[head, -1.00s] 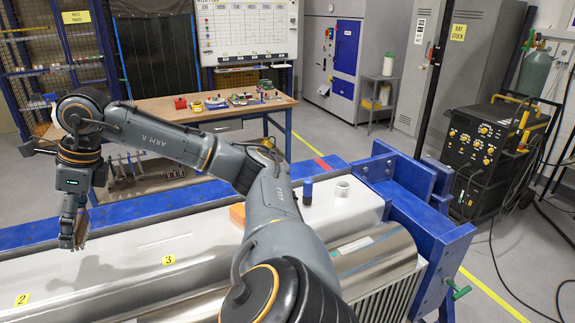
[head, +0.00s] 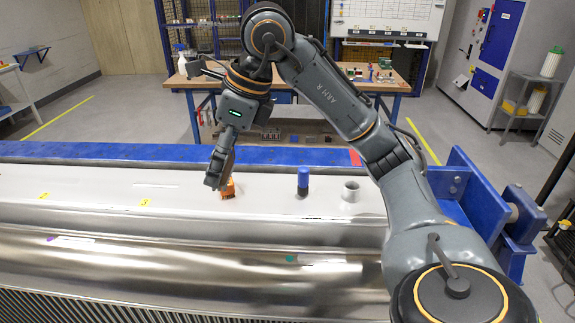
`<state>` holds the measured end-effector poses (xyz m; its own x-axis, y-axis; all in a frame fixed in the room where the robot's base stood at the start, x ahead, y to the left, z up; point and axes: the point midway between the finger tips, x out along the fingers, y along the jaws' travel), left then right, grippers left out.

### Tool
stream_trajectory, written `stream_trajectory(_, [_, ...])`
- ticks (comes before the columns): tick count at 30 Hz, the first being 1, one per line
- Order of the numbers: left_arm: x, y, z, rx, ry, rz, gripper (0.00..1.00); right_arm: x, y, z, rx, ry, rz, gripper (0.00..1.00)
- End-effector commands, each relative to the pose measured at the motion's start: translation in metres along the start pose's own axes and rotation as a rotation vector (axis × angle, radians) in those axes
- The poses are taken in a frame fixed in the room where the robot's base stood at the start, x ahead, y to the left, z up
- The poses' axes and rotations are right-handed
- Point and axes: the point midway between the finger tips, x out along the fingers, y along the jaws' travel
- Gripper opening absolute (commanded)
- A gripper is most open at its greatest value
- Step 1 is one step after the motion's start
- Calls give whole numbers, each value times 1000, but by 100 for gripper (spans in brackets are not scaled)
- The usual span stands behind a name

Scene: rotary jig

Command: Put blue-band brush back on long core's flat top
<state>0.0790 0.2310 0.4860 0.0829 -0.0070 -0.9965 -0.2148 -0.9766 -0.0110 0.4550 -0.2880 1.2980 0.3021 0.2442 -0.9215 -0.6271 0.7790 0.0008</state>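The long core's flat top (head: 100,187) is a pale, smooth surface running across the head view, with small yellow number tags on it. My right gripper (head: 216,181) hangs low over it, fingers pointing down, just in front of a small orange block (head: 229,188) that it partly hides. From this side I cannot tell whether the fingers are open or shut, or whether they hold anything. I cannot make out a brush with a blue band. My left gripper is not in view.
A dark blue cylinder with a brighter blue top (head: 303,182) and a pale ring (head: 351,191) stand on the flat top to the right. A blue beam (head: 80,152) runs behind. A blue end bracket (head: 480,200) rises at right. A workbench (head: 400,82) stands farther back.

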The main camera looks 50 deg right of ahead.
Motion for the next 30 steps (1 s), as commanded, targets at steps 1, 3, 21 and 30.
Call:
stream_trajectory(1, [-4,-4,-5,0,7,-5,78,1,-10,-7,10,7,0,50])
stream_trajectory(3, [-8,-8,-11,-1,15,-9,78,5,-26,-16,12,8,0,50])
stream_trajectory(21, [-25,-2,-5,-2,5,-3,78,60,-112,-81,2,2,-1,50])
stream_trajectory(30, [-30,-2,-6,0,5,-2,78,90,-118,-97,2,4,-1,50])
